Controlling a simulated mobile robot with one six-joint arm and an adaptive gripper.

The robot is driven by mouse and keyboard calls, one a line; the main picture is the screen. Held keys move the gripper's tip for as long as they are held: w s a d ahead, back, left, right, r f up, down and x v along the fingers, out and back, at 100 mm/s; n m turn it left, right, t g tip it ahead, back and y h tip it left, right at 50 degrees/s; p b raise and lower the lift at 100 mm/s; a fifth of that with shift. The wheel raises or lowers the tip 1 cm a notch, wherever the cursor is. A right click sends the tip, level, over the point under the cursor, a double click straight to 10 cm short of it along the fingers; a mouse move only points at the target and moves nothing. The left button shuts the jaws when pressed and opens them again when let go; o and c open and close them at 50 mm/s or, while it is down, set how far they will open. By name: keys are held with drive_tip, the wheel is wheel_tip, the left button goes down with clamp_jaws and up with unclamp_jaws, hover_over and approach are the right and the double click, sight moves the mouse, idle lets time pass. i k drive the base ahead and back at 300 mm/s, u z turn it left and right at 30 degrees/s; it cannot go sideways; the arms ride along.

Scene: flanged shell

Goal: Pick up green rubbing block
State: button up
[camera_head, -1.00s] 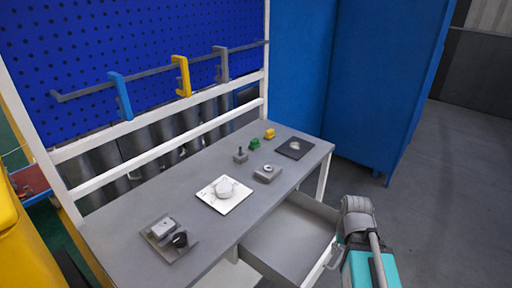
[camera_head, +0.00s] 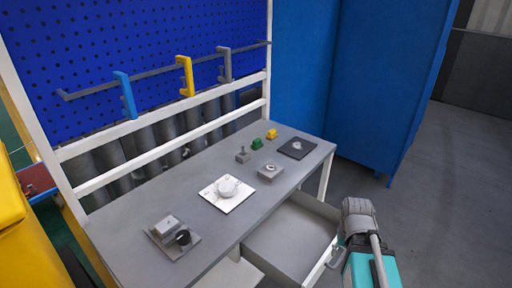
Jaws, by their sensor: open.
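The green rubbing block (camera_head: 257,143) is small and sits upright on the far part of the grey workbench top (camera_head: 150,196). It stands between a yellow block (camera_head: 271,134) and a small grey block with an upright post (camera_head: 243,155), apart from both. Nothing covers it. Part of my arm shows at the lower right, beside the open drawer, well away from the green block. I cannot make out my gripper's fingers in this view.
An open, empty drawer (camera_head: 290,238) juts from the bench front. On the top are a white plate with a round part (camera_head: 227,189), a grey block with a ring (camera_head: 270,171), a dark plate (camera_head: 297,148) and a grey tray (camera_head: 162,247). A hook rail (camera_head: 205,58) runs behind.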

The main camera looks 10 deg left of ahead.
sight(257, 144)
drive_tip(key=k, duration=1.3)
drive_tip(key=u, duration=0.35)
drive_tip(key=i, duration=1.75)
drive_tip(key=u, duration=0.2)
